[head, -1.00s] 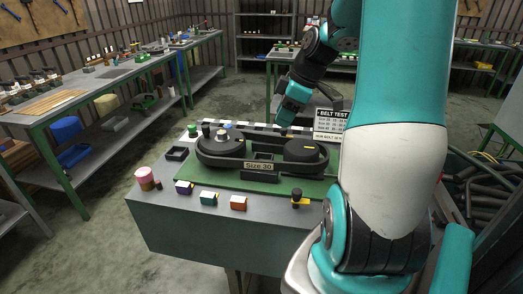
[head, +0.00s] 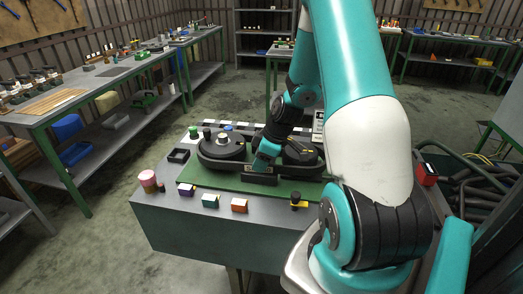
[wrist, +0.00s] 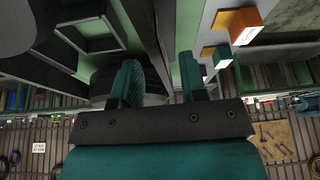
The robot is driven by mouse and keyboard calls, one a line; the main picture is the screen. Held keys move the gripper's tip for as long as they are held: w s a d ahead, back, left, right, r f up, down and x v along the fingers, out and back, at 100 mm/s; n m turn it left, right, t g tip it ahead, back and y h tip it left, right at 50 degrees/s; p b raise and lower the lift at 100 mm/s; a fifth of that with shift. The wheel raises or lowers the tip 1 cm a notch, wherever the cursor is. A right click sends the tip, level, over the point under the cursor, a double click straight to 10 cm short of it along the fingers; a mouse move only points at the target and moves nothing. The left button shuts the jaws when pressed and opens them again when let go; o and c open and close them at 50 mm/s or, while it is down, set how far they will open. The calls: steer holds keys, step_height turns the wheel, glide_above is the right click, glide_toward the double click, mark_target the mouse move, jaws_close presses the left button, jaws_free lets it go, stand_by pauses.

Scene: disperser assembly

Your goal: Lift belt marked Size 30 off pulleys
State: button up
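The black belt (head: 212,166) runs around two dark pulleys, the left pulley (head: 222,145) and the right pulley (head: 300,151), on a green base. A dark plate (head: 258,179) sits at the belt's front middle; its Size 30 lettering cannot be read now. My gripper (head: 264,163) is down at the front run of the belt, between the pulleys and just behind this plate. In the wrist view my gripper (wrist: 158,68) has its two teal fingers apart, with dark strips showing between and beyond them. Whether the fingers touch the belt cannot be told.
A small black tray (head: 178,155) lies left of the base. A black-and-yellow piece (head: 297,199) stands front right. The belt test sign is mostly hidden behind my arm.

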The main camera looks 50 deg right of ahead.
steer(key=shift+x, duration=0.75)
jaws_close()
steer(key=shift+r, duration=0.1)
